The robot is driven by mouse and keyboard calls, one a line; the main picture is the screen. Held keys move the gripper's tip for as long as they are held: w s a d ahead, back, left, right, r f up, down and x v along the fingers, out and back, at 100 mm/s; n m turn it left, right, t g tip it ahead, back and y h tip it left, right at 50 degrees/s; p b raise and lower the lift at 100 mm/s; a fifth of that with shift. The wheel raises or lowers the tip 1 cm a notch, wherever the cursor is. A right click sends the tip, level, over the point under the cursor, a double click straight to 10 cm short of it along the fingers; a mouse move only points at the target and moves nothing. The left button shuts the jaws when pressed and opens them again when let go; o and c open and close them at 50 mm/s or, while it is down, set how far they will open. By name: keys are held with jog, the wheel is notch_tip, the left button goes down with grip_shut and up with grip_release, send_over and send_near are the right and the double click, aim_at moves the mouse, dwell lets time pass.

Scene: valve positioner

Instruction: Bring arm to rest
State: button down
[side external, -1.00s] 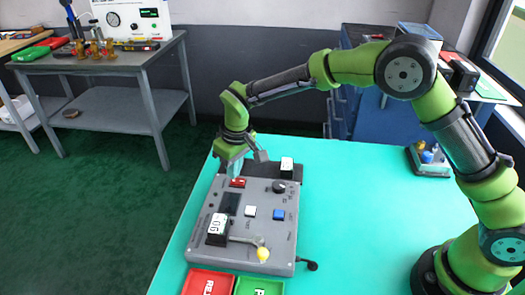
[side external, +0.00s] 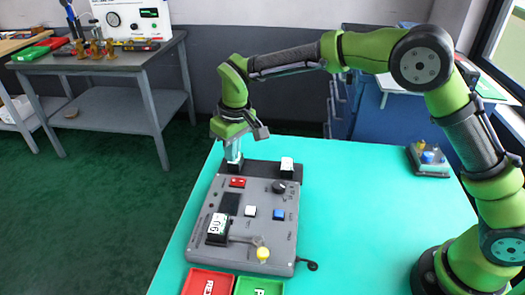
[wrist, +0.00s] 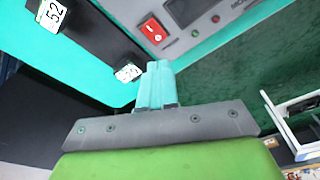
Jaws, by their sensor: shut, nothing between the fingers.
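My green arm's gripper (side external: 234,160) is above the far left end of the grey valve positioner panel (side external: 250,218). Its pale teal fingers point down and are shut with nothing between them; they also show in the wrist view (wrist: 155,88). In the side view the fingertips overlap a dark block at the panel's far left corner; I cannot tell whether they touch it. In the wrist view a block with a white number label (wrist: 128,72) is just left of the fingertips, and a block labelled 52 (wrist: 50,14) is farther left.
The panel carries a red switch (side external: 237,182), a black knob (side external: 279,187), a block labelled 06 (side external: 217,229) and a yellow-tipped lever (side external: 262,254). Red (side external: 209,282) and green (side external: 259,287) trays lie in front.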

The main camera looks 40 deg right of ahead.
jog(key=shift+f, duration=0.1)
jog(key=s+d+r+m+t, duration=0.1)
jog(key=s+d+r, duration=0.3)
jog(key=s, duration=0.5)
jog(key=s+d+r+m+t+y, duration=0.1)
jog(key=s+d+r+m+t, duration=0.1)
jog(key=s+d, duration=0.5)
jog(key=s+d+r+m+t, duration=0.2)
jog(key=s+d+r+m, duration=0.2)
jog(key=s, duration=0.6)
notch_tip(320, 180, up, 3)
jog(key=shift+s+d+f+y, duration=0.2)
jog(key=shift+s+d+y, duration=0.1)
jog(key=shift+d, duration=0.7)
